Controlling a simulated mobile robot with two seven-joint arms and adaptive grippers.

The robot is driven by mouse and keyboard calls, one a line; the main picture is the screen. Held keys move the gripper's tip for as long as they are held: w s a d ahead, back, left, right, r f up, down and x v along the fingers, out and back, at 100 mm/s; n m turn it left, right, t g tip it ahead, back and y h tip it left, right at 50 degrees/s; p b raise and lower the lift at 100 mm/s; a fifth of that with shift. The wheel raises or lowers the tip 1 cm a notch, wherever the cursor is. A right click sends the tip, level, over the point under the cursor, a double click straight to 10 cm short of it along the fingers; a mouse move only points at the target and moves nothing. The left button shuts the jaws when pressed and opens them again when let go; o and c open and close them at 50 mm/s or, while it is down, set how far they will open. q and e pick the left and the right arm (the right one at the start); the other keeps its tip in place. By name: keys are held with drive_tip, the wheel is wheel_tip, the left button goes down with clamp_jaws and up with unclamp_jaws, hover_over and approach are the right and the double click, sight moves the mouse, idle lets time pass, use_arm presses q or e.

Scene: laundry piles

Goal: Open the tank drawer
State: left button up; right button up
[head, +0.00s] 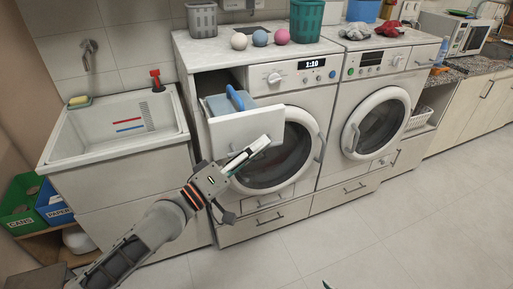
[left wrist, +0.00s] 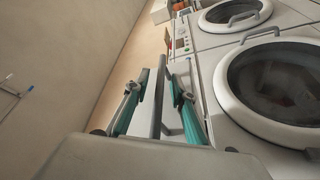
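The tank drawer (head: 243,131) of the left-hand machine stands pulled out at its upper left. A grey-blue tank with a blue handle (head: 235,98) sits in it. My left gripper (head: 250,154) is at the drawer's white front. In the left wrist view its teal-padded fingers (left wrist: 158,108) are spread, one on each side of a grey bar handle (left wrist: 156,97), with gaps visible.
The left machine's round door (head: 277,152) is shut, close beside the drawer. A second machine (head: 378,120) stands to its right. A sink (head: 115,128) is on the left. Several balls and baskets sit on the machine tops. The floor (head: 400,235) at front right is clear.

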use_arm(q)
drive_tip(key=shift+a, duration=0.1)
drive_tip(key=v, duration=1.2)
drive_tip(key=shift+f, duration=0.1)
drive_tip(key=s+f+m+t+y, duration=0.1)
drive_tip(key=s+f+m+y, duration=0.1)
drive_tip(key=f, duration=0.5)
drive_tip(key=s+f+m+y, duration=0.1)
drive_tip(key=f+m+y, duration=0.15)
drive_tip(key=f, duration=0.45)
drive_tip(key=s+a+f+g+y, duration=0.1)
drive_tip(key=s+a+f+y, duration=0.3)
drive_tip(key=a+f, duration=0.3)
drive_tip(key=s+a+f+g+y, duration=0.1)
drive_tip(key=s+a+f+y, duration=0.4)
drive_tip(key=f, duration=0.8)
drive_tip(key=shift+s+a+f+m, duration=0.4)
drive_tip(key=shift+s+a+m, duration=0.05)
drive_tip(key=shift+s+a, duration=0.7)
